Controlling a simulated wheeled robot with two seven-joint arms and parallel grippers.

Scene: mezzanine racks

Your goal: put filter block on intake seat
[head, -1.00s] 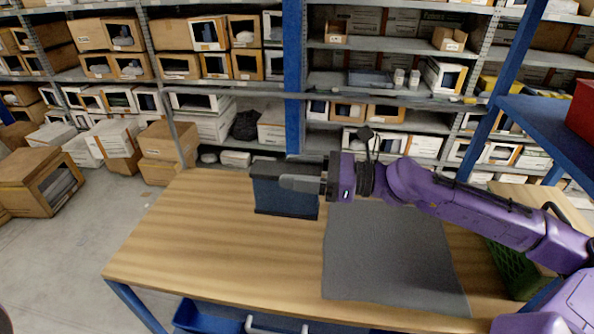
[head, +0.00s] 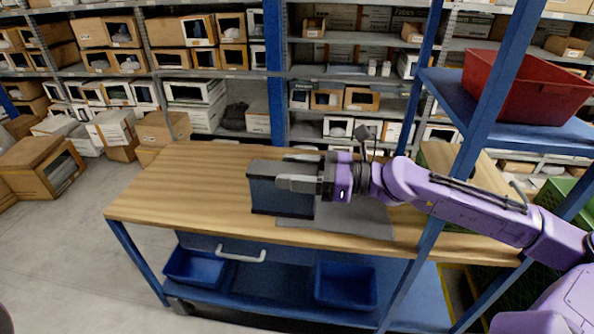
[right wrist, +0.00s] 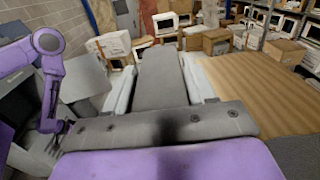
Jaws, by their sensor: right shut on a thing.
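The filter block (head: 281,194) is a dark blue-grey box. My right gripper (head: 300,171) is shut on it, with a grey finger on each side of its upper part. The block is upright over the wooden table, by the left part of the grey mat; I cannot tell whether it touches the top. In the right wrist view the block (right wrist: 160,76) sits between the pale fingers. I cannot make out the intake seat.
The wooden table (head: 170,193) is bare to the left. The grey mat (head: 350,222) lies on its right part. Blue bins (head: 346,286) stand on the shelf below. A blue post and a shelf with a red bin (head: 528,88) rise at the right. Stocked racks stand behind.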

